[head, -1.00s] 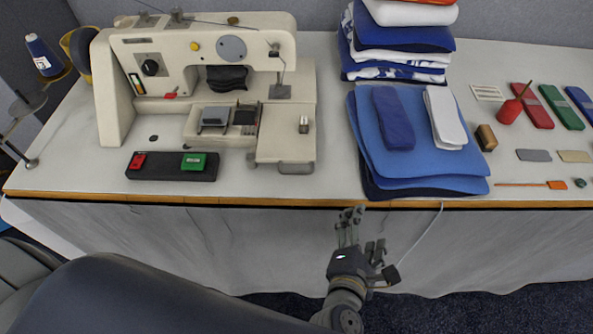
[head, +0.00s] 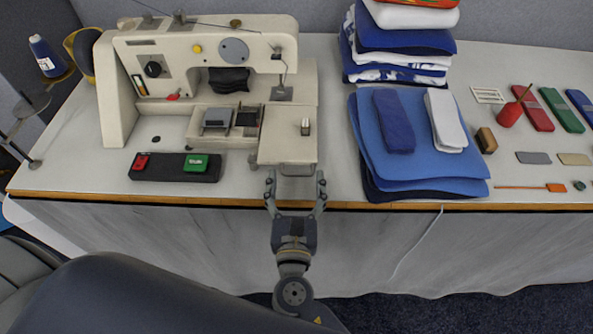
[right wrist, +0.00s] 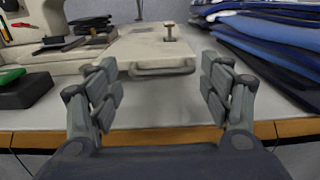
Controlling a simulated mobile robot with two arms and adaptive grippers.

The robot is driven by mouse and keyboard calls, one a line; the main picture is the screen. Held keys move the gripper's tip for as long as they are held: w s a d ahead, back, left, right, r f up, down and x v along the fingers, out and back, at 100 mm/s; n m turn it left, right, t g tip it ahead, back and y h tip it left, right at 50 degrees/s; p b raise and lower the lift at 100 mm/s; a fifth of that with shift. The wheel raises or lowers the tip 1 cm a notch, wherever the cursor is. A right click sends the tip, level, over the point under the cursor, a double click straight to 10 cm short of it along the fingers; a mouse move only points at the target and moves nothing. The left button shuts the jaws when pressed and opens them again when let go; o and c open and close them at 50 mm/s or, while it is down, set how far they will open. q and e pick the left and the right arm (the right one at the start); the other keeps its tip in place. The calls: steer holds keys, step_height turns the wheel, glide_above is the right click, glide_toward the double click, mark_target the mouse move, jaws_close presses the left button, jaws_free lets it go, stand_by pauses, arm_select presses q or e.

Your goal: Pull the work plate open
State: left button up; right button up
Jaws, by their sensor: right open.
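The cream sewing machine (head: 205,65) stands on the table at the left in the head view. Its work plate (head: 287,140) is the flat cream panel at the machine's front right, with a small upright knob (head: 305,127) on top. A handle (head: 296,170) runs along its front edge. In the right wrist view the work plate (right wrist: 150,50) and its handle (right wrist: 162,69) are straight ahead. My right gripper (head: 295,187) is open, its fingers spread either side of the handle and apart from it. In the right wrist view the gripper (right wrist: 160,95) is empty. My left gripper is not in view.
A black control box with red and green buttons (head: 175,175) lies left of the plate. Folded blue cloths (head: 430,170) lie to the right. The table's wooden front edge (head: 400,206) runs below the gripper's fingertips. Bare table shows between plate and cloths.

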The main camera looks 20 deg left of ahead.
steer(key=shift+x, duration=1.4)
steer(key=c, duration=1.3)
steer(key=shift+s, duration=0.1)
